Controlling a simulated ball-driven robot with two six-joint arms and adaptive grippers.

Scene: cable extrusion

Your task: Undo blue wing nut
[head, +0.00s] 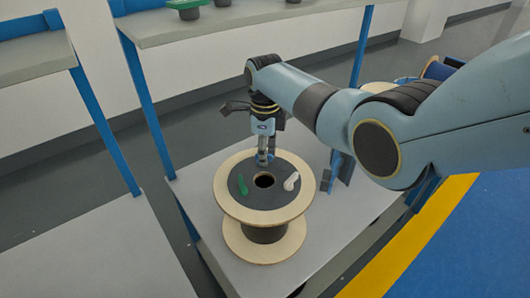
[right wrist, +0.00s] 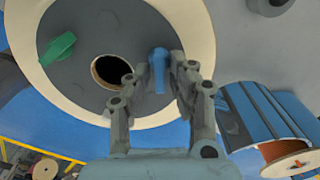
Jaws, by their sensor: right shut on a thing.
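A wooden cable spool with a dark centre plate (head: 265,207) stands upright on a grey table. The blue wing nut (right wrist: 159,68) sits on the plate beside the central hole (right wrist: 112,72). My right gripper (head: 264,162) reaches down to the far side of the spool and is shut on the blue wing nut; its fingers (right wrist: 158,78) show on either side of it in the right wrist view. In the head view the nut is mostly hidden by the gripper. A green wing nut (head: 243,185) and a white wing nut (head: 291,182) are on the same plate.
The grey table (head: 190,190) is clear to the left of the spool. A blue and dark fixture (head: 338,172) stands right of the spool. A shelf (head: 210,27) with green parts is behind. Other spools (head: 440,70) lie at the back right.

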